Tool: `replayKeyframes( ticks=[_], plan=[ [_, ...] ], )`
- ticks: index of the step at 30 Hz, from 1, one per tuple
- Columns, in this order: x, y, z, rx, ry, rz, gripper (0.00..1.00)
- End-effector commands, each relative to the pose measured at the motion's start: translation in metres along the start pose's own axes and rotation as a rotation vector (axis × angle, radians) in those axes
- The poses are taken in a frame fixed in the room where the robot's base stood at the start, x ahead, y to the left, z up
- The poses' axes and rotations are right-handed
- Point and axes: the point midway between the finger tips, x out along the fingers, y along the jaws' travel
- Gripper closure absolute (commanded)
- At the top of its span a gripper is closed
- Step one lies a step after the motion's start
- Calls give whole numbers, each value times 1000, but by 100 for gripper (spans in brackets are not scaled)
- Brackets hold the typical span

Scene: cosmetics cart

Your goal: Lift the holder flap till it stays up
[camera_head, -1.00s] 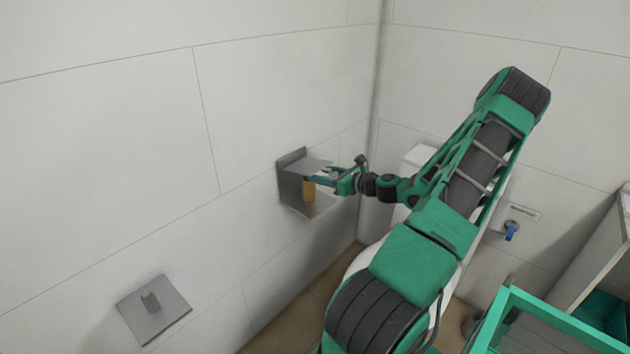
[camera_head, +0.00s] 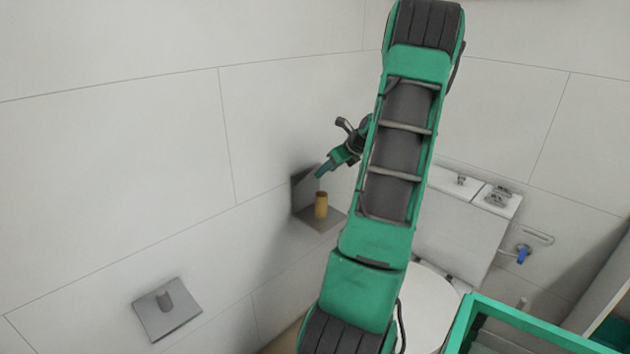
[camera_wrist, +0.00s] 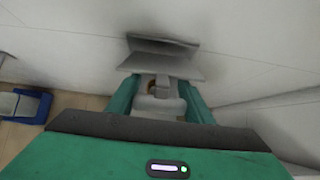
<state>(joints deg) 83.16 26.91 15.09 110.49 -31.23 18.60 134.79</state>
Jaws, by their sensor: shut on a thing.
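The grey metal holder (camera_head: 303,187) is fixed to the wall, with a brown cardboard roll (camera_head: 321,205) standing over its lower plate (camera_head: 327,222). My gripper (camera_head: 320,174) is at the holder's upper part, tilted down toward the wall, and is shut on the holder flap. In the wrist view the grey flap (camera_wrist: 160,66) lies just ahead of and between my two fingers (camera_wrist: 161,98). A bit of the brown roll shows beyond. In the head view the flap is raised and hard to tell from the back plate.
A second grey wall fixture (camera_head: 166,310) with a short peg is at lower left. The toilet with its white cistern (camera_head: 468,205) stands right of my arm. A green-framed cart (camera_head: 540,325) is at lower right. The wall left of the holder is bare.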

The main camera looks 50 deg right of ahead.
Motion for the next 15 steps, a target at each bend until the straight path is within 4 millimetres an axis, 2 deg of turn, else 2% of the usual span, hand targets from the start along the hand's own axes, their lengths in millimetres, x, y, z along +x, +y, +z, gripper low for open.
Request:
replayKeyframes(
  ticks=[1,6,13,15],
  plan=[
    [-1,-1,9,-7,43,-2,93],
    [-2,-3,27,-2,200,-3,93],
    [1,-3,47,2,377,-1,93],
    [1,-5,51,6,369,-3,93]
  ],
)
